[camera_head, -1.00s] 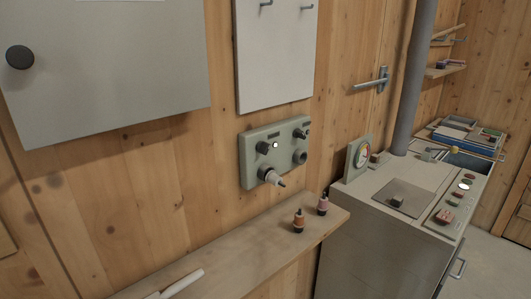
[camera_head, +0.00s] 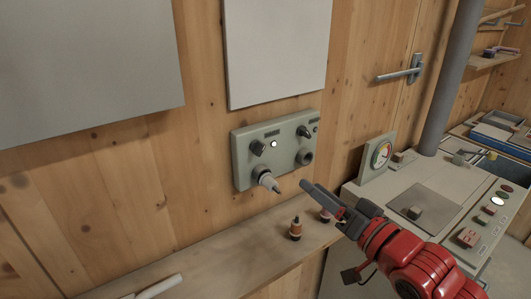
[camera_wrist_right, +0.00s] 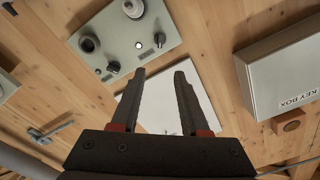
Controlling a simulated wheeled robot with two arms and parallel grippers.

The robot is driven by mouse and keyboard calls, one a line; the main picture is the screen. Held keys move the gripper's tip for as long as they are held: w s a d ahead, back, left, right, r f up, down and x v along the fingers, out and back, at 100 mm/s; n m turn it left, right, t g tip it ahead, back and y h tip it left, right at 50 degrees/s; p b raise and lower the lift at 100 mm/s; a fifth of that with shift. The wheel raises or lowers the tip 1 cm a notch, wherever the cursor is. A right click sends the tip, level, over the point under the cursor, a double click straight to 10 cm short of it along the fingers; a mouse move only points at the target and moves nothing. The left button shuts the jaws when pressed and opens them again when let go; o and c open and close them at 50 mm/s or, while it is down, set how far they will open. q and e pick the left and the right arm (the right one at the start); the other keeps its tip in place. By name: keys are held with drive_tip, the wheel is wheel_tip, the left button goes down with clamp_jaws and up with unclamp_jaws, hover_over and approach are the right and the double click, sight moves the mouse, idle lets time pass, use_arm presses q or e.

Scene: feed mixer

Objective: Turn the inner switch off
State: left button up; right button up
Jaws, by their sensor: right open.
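A grey-green switch panel (camera_head: 241,170) is on the wooden wall in the head view. It has two black rotary switches, a left one (camera_head: 258,148) and a right one (camera_head: 303,132), with a lit white lamp (camera_head: 274,144) between them. A plug (camera_head: 265,178) sits in the left lower socket; the right socket (camera_head: 304,157) is empty. My right gripper (camera_head: 308,188) is open and empty, below and right of the panel, apart from it. In the right wrist view, the panel (camera_wrist_right: 118,28) lies beyond the open fingers (camera_wrist_right: 160,74). My left gripper is not visible.
A wooden shelf (camera_head: 215,250) below the panel holds an orange-and-black connector (camera_head: 295,229) and a pink one (camera_head: 325,215), partly behind my gripper. A console with a gauge (camera_head: 381,155) stands right. A key box (camera_wrist_right: 285,75) shows in the wrist view.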

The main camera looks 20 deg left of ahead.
drive_tip(key=p, duration=0.5)
approach(262, 151)
drive_tip(key=x, duration=0.8)
drive_tip(key=shift+w+a, duration=0.1)
drive_tip(key=shift+a, duration=0.15)
clamp_jaws()
